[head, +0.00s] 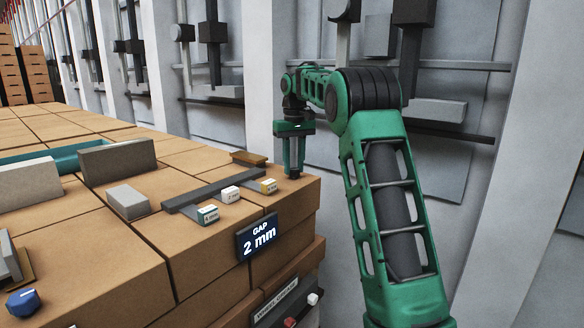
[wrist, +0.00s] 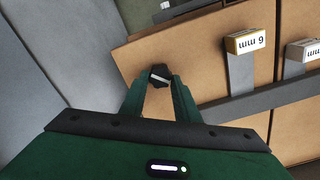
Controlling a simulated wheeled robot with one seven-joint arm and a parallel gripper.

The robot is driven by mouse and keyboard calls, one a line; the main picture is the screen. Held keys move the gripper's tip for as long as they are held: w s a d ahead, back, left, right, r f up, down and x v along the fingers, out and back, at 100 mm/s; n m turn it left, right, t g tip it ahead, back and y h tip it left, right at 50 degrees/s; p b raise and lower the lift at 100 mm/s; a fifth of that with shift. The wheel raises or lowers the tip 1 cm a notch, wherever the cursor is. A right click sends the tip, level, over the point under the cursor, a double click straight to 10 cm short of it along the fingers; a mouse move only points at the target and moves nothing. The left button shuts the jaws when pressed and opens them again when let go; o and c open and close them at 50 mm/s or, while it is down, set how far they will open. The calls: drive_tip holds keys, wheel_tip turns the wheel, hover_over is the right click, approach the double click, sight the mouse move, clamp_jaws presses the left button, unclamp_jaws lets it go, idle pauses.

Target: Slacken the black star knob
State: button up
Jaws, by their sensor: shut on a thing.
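The black star knob (wrist: 159,72) shows between my fingertips in the wrist view, dark with a pale line across it. My gripper (wrist: 160,84) is shut on it, one green finger on each side. A display (head: 258,237) on the front face reads "GAP 2 mm".
A dark rail (head: 217,188) with three labelled blocks lies left of my gripper; the yellow one (wrist: 246,41) reads 6 mm. Grey blocks (head: 118,160) and a blue knob (head: 23,302) are farther left. A grey wall with brackets stands behind.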

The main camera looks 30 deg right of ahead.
sight(293, 169)
drive_tip(key=n, duration=0.4)
drive_tip(key=shift+w+a+r+n, duration=0.1)
drive_tip(key=shift+w+a+n, duration=0.05)
drive_tip(key=shift+n, duration=1.65)
drive_tip(key=o, duration=1.1)
drive_tip(key=shift+c, duration=0.2)
wheel_tip(293, 169, up, 11)
drive_tip(key=shift+f, duration=0.2)
